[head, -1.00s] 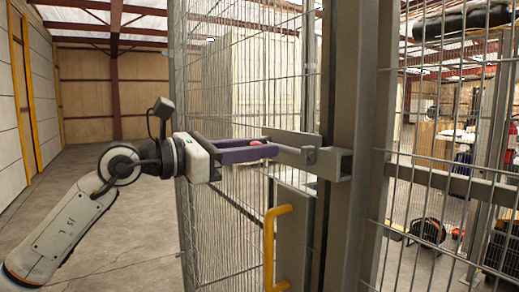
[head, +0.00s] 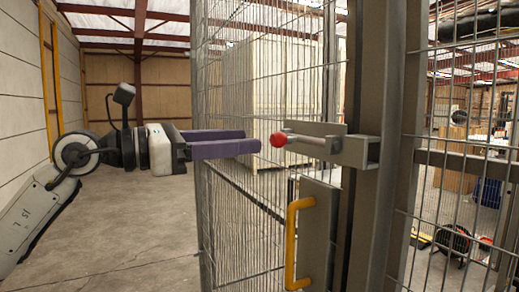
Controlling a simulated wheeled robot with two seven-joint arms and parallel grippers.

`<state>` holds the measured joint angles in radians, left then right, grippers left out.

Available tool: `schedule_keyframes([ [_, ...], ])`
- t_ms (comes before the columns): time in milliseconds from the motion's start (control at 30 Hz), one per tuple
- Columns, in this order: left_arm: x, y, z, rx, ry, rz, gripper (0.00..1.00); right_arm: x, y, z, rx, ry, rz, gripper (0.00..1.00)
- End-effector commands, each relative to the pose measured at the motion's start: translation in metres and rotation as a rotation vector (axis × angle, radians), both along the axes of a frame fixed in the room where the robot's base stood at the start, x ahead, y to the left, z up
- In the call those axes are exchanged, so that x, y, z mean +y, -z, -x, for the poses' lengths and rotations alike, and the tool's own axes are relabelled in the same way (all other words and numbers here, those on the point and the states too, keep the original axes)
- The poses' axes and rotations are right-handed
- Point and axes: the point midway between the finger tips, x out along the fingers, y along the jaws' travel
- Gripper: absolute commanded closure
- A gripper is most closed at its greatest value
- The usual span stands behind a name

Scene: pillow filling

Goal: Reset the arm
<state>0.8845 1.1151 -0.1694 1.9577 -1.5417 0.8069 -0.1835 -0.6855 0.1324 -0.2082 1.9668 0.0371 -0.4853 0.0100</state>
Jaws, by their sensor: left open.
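My left arm comes in from the left, and my left gripper (head: 250,147) points right with its purple fingers apart. It is open and empty. Its fingertips stop a little short of the red knob (head: 278,140) on the grey sliding bolt (head: 310,143). The bolt sits in a bracket on the grey post of the wire mesh gate. A yellow handle (head: 292,243) is mounted on a plate below the bolt. My right gripper is not in view.
The wire mesh gate (head: 262,215) stands close in front, beside the thick grey post (head: 382,130). Behind the mesh are a large pale crate (head: 275,85) and, to the right, a reel and a blue bin (head: 488,192). The concrete floor at left is clear.

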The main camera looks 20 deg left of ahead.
Motion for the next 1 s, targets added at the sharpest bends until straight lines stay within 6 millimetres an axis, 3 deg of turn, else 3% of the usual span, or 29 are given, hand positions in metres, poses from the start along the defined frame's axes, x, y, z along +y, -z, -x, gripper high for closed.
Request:
schedule_keyframes([
  [200,0.01,0.001,0.013,-0.001,0.0,-0.002,0.57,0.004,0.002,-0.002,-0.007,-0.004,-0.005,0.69],
  [733,0.007,0.001,0.013,0.0,0.008,0.008,0.57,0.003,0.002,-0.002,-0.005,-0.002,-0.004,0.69],
  [867,-0.02,0.009,0.015,0.014,0.099,0.142,0.57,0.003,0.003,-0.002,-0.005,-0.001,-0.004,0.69],
  [1000,-0.059,0.02,0.023,0.071,0.265,0.544,0.57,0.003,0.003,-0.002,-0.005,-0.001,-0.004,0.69],
])
